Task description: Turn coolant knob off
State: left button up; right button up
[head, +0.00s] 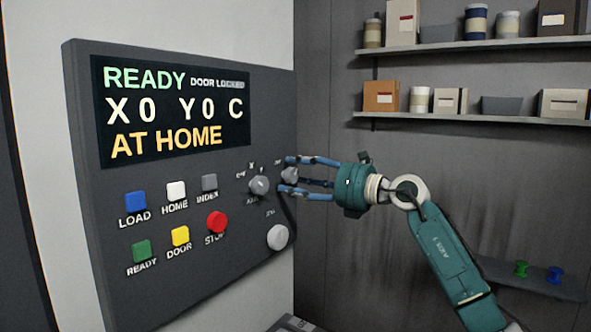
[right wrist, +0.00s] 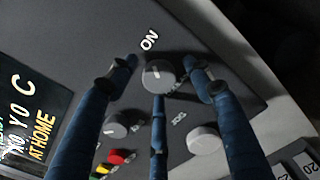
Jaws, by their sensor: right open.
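The grey coolant knob (head: 290,175) is at the right edge of the dark control panel. In the right wrist view the same knob (right wrist: 160,76) sits between the fingers, with the word ON beside it. It has a pale pointer mark; which setting it marks I cannot tell for sure. My right gripper (head: 300,174) is open, its blue fingers spread around the knob. In the right wrist view the gripper (right wrist: 164,72) has a finger on each side and a third below; contact is not clear. My left gripper is out of view.
Another grey knob (head: 259,186) is close on the left, and a pale jog knob (head: 278,237) is below. A red stop button (head: 216,222) and several coloured buttons are further left. The display (head: 175,110) reads READY, DOOR LOCKED, AT HOME. Shelves (head: 470,118) hold containers behind my arm.

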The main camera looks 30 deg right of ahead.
jog(key=shift+w, duration=0.1)
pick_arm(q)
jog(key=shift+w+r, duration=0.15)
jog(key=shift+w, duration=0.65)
pick_arm(e)
jog(key=shift+a, duration=0.1)
jog(key=c, duration=1.1)
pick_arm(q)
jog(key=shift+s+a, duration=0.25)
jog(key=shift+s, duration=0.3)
pick_arm(e)
jog(key=shift+c, duration=0.2)
